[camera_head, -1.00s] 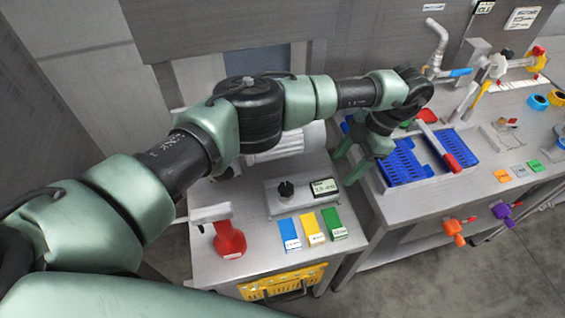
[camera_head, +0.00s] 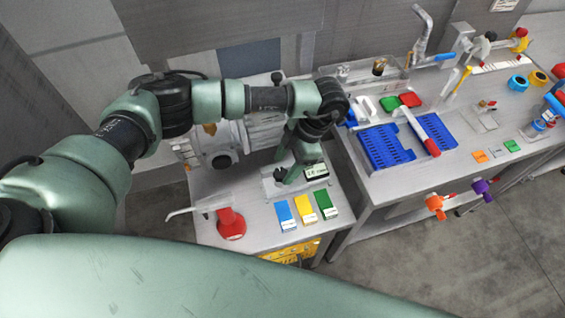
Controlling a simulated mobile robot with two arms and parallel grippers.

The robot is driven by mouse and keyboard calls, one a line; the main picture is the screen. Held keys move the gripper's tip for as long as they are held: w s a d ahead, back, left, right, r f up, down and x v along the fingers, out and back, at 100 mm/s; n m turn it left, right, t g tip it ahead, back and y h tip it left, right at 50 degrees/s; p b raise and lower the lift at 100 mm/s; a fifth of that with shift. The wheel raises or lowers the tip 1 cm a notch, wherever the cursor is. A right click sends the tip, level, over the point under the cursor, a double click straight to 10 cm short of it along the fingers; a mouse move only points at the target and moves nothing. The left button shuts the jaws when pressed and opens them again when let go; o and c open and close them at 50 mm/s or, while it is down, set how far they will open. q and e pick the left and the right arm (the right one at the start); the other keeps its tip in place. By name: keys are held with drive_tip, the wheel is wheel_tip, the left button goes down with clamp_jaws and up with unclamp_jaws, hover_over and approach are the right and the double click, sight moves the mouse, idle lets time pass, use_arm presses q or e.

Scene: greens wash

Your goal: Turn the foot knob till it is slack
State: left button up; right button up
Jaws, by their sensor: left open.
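My left gripper (camera_head: 284,168) is open. Its fingers point down over the grey control box (camera_head: 271,187) on the left table, close to the box's black knob, which they mostly hide; contact cannot be told. I cannot tell for sure which knob is the foot knob. An orange knob (camera_head: 435,205) and a purple knob (camera_head: 481,187) stick out low at the front of the right bench, well apart from the gripper. My right gripper is not in view.
A red-based piece (camera_head: 231,225) and blue (camera_head: 285,215), yellow (camera_head: 303,206) and green (camera_head: 322,204) blocks stand in front of the box. A grey machine (camera_head: 221,143) stands behind. Blue trays (camera_head: 383,150) lie on the right bench. The floor at right is clear.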

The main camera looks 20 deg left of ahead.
sight(281, 173)
use_arm(q)
drive_tip(key=shift+x, duration=1.25)
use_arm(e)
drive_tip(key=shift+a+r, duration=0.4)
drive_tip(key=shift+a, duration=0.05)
use_arm(q)
drive_tip(key=shift+w, duration=0.1)
clamp_jaws()
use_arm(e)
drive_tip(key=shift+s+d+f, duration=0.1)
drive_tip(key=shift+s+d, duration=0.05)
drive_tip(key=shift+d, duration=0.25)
use_arm(q)
drive_tip(key=shift+f, duration=0.1)
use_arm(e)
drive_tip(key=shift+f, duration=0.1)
